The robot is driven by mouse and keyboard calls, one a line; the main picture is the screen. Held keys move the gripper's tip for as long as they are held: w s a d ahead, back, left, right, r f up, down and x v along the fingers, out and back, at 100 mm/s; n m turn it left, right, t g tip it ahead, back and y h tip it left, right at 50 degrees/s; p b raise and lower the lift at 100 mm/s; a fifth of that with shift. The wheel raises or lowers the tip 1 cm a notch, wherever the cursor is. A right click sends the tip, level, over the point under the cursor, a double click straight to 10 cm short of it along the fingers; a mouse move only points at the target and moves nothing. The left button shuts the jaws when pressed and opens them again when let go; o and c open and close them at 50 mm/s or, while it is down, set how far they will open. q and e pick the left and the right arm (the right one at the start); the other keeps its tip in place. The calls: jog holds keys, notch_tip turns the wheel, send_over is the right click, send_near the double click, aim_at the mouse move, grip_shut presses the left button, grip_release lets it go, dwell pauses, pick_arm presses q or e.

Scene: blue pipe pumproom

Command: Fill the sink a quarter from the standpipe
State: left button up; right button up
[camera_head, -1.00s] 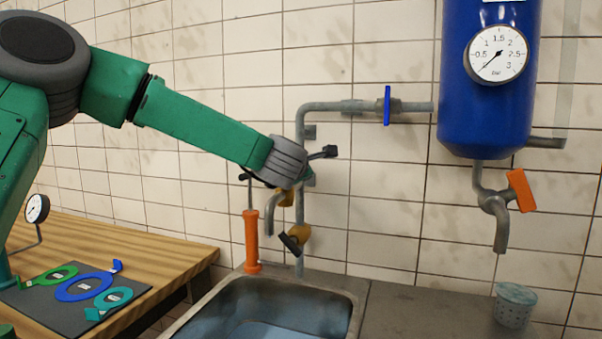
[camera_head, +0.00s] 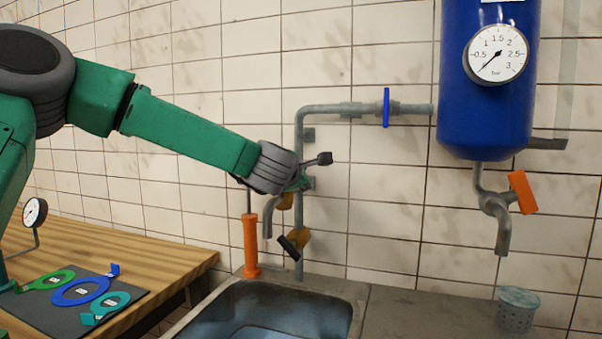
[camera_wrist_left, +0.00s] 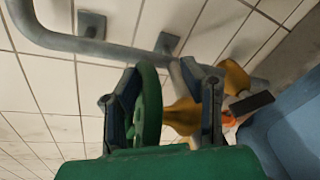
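The grey standpipe (camera_head: 299,222) rises on the tiled wall behind the sink (camera_head: 230,298). It has a curved spout (camera_head: 267,222) and a lower brass valve with a black lever (camera_head: 289,248). A bluish patch shows at the sink bottom; I cannot tell the water level, and no stream is visible. My left gripper (camera_wrist_left: 165,104) is at the upper tap, its fingers spread apart. In the wrist view a green handwheel (camera_wrist_left: 148,106) and its brass valve body (camera_wrist_left: 183,113) lie between the fingers. The handwheel is close to the left finger; contact is unclear. My right gripper is not in view.
A blue tank (camera_head: 488,100) with a gauge and an orange-handled tap (camera_head: 522,192) hangs at right. A blue valve handle (camera_head: 386,107) is on the pipe. A perforated cup (camera_head: 517,315) stands on the counter. An orange cylinder (camera_head: 250,245) stands behind the sink; tags lie on the wooden table (camera_head: 130,245).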

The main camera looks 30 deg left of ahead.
pick_arm(q)
jog(key=shift+r, duration=0.1)
dwell(0.3)
jog(key=shift+s, duration=0.2)
jog(key=v, duration=1.1)
jog(key=shift+s, duration=0.25)
jog(key=shift+o, duration=0.2)
jog(key=shift+d, duration=0.1)
